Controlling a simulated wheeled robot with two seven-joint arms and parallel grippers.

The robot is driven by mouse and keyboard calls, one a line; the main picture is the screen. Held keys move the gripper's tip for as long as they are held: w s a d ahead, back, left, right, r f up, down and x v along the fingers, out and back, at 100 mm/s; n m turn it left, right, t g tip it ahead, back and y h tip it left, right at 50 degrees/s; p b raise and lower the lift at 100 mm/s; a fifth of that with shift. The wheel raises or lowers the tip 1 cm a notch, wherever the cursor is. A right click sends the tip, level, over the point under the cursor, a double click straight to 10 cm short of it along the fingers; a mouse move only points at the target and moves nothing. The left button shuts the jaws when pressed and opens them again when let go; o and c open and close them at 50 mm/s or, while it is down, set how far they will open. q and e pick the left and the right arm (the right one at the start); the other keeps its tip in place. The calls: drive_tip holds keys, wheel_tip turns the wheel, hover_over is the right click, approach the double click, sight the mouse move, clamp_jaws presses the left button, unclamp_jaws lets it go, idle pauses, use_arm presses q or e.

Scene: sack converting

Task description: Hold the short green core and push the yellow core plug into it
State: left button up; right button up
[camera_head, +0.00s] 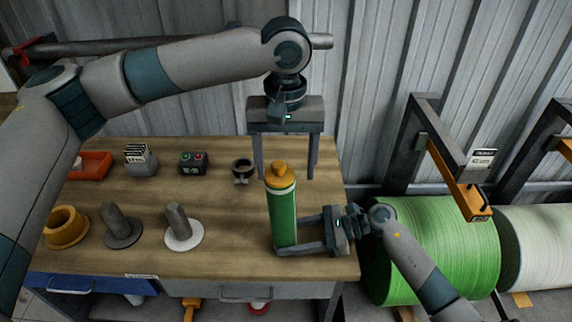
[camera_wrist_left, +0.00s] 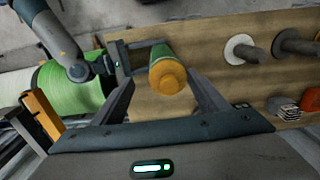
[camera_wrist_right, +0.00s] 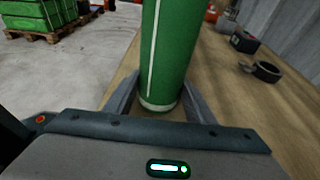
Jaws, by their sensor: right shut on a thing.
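The green core (camera_head: 283,218) stands upright near the right end of the wooden table (camera_head: 225,255). The yellow core plug (camera_head: 281,175) sits on its top end, its narrower knob upward; how deep it goes in is hidden. My right gripper (camera_head: 275,247) is shut on the lower part of the core, which also shows in the right wrist view (camera_wrist_right: 165,50). My left gripper (camera_head: 286,177) points down above the core, open and empty. In the left wrist view the plug (camera_wrist_left: 167,76) shows between its spread fingers, touching neither as far as I can see.
On the table are a dark ring clamp (camera_head: 242,168), a button box (camera_head: 193,163), a card holder (camera_head: 141,160), a red tray (camera_head: 92,165), an orange flanged piece (camera_head: 66,228) and two grey pegs on discs (camera_head: 183,230). A large green roll (camera_head: 435,245) stands to the right.

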drive_tip(key=shift+w+f, duration=0.15)
drive_tip(key=shift+f, duration=0.1)
use_arm(q)
wheel_tip(320, 180, up, 12)
use_arm(e)
drive_tip(key=shift+r, duration=0.1)
use_arm(q)
drive_tip(key=shift+s, duration=0.1)
idle(0.7)
use_arm(e)
drive_tip(key=o, duration=0.9)
drive_tip(key=v, duration=1.2)
use_arm(q)
drive_tip(key=shift+f, duration=0.1)
